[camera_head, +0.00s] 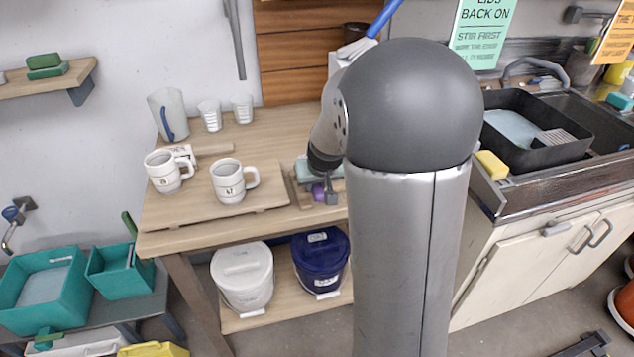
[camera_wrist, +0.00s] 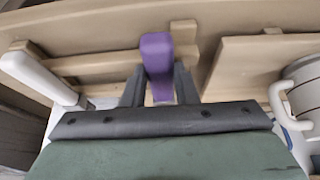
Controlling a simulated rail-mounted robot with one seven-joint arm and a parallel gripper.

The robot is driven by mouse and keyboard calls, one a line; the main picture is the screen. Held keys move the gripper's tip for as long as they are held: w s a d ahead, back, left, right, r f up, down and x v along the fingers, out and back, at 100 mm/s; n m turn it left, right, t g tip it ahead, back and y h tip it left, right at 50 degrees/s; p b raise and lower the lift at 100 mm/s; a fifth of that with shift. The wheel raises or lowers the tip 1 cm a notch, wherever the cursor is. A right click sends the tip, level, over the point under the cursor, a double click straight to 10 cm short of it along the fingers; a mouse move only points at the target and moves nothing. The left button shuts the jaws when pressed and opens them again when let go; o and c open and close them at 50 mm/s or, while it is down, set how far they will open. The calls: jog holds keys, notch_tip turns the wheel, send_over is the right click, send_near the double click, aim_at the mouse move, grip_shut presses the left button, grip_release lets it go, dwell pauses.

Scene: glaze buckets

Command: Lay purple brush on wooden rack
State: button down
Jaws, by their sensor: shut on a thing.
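The purple brush (camera_wrist: 157,52) is between the two fingers of my gripper (camera_wrist: 158,88) in the wrist view. Only its purple end shows clearly; the rest is hidden by the gripper. In the head view a small bit of the purple brush (camera_head: 318,193) shows beside my gripper (camera_head: 325,190), low over the table. The wooden rack (camera_wrist: 100,65), with pale slats, lies beyond the fingers in the wrist view, and the purple end overlaps it. Part of the rack (camera_head: 303,197) shows in the head view. Whether the brush touches the rack I cannot tell.
A wooden board (camera_head: 205,213) with two white mugs (camera_head: 228,182) is left of the rack. A white bar-like thing (camera_wrist: 42,78) is at the left in the wrist view. A sink (camera_head: 540,130) with a yellow sponge (camera_head: 491,165) is to the right. Two lidded buckets stand below.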

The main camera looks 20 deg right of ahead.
jog(key=c, duration=1.1)
grip_release()
jog(key=shift+o, duration=0.2)
jog(key=v, duration=1.7)
jog(key=s+a+f+n+g, duration=0.1)
jog(key=s+a+f+g, duration=0.1)
jog(key=s+a+f, duration=0.3)
jog(key=s+a+f+n+g+y, duration=0.1)
jog(key=s+a+f, duration=0.5)
jog(key=s, duration=0.8)
notch_tip(320, 180, down, 2)
jog(key=shift+a+f+g, duration=0.1)
jog(key=shift+a+g, duration=0.25)
jog(key=shift+g, duration=0.55)
